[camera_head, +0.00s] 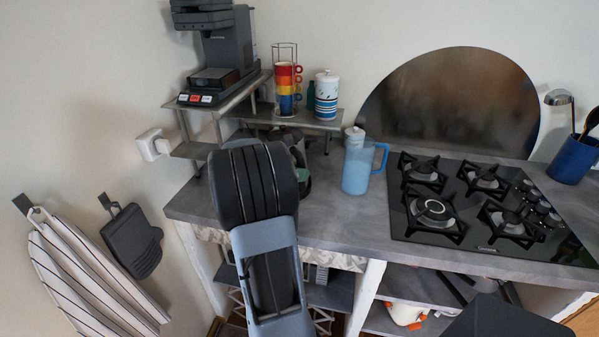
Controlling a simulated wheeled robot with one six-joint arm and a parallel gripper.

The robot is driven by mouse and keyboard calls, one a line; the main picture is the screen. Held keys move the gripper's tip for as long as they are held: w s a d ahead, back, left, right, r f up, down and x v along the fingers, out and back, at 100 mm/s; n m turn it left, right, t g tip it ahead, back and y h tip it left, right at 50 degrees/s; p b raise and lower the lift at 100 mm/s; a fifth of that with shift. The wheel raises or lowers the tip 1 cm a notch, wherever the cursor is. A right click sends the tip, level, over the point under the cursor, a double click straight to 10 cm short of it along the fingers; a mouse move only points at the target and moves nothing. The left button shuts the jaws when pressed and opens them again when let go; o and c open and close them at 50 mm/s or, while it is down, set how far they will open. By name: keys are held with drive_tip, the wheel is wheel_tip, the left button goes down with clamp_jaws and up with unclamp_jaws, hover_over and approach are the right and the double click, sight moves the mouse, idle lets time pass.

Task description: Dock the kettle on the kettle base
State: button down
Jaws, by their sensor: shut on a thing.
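My arm rises in the middle-left of the head view and covers much of the counter behind it. A dark, partly glassy vessel that looks like the kettle (297,150) shows just past the arm's right side, by the small shelf. Its left part and most of its body are hidden. A dark greenish edge shows low beside the arm; I cannot tell whether it is the kettle's bottom or the kettle base. No kettle base can be made out clearly. My gripper's fingers are hidden behind the arm, so their contact with the kettle cannot be seen.
A blue jug (356,172) stands right of the kettle, left of the black gas hob (480,205). A metal shelf (312,124) holds stacked cups (288,88) and a canister (326,95). A coffee machine (228,55) stands upper left. Bare counter (345,215) lies in front of the jug.

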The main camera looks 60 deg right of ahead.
drive_tip(key=c, duration=1.3)
unclamp_jaws()
drive_tip(key=shift+o, duration=0.3)
drive_tip(key=shift+f, duration=0.1)
drive_tip(key=p+v, duration=0.5)
drive_tip(key=v, duration=0.6)
